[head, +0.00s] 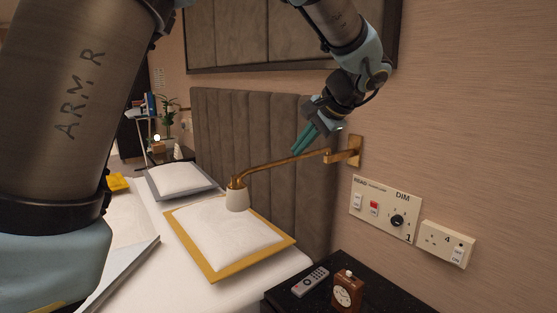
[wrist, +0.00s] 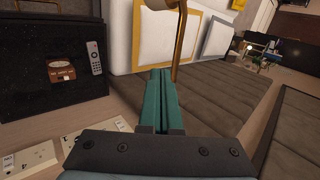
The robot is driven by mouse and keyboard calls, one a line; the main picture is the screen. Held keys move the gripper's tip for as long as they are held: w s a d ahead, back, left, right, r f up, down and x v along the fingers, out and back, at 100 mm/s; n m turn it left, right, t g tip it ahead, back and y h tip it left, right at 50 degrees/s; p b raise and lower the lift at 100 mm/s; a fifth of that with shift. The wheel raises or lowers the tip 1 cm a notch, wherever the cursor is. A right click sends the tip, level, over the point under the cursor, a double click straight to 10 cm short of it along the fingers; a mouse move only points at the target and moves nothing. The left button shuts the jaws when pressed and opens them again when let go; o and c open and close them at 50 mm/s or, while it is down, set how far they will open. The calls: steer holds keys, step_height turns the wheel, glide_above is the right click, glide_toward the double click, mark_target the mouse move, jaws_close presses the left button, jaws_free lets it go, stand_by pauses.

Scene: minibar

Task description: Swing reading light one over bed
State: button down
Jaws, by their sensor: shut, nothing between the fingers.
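The reading light has a brass arm (head: 285,162) running from a wall bracket (head: 354,151) out to a white shade (head: 237,199). The shade hangs above the near pillow with the mustard border (head: 225,240), on the bed. My gripper (head: 298,150) is shut and empty, its teal fingers pointing down just above or beside the brass arm. In the wrist view, my shut fingers (wrist: 156,74) lie close to the brass arm (wrist: 182,45), which rises past their right side. I cannot tell whether they touch. The shade is not clear in the wrist view.
A switch panel (head: 384,210) marked READ and DIM and a socket (head: 447,244) are on the wall. Below, a dark bedside table (head: 384,300) holds a remote (head: 310,281) and a brown clock (head: 346,291). The padded headboard (head: 258,125) is behind the lamp arm.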

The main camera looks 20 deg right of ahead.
mark_target(270, 166)
steer(key=w+r+p+x, duration=0.1)
steer(key=p+x, duration=0.2)
steer(key=x, duration=0.7)
steer(key=shift+w+a+r, duration=0.25)
steer(key=shift+w+r, duration=0.1)
steer(key=shift+w+a, duration=0.2)
steer(key=shift+w, duration=0.3)
steer(key=w+a+m+h+p, duration=0.1)
steer(key=w+m+h, duration=0.3)
steer(key=w, duration=1)
steer(key=shift+w+m+p, duration=0.2)
steer(key=shift+m+p, duration=0.5)
steer(key=shift+p, duration=0.05)
steer(key=shift+a, duration=0.1)
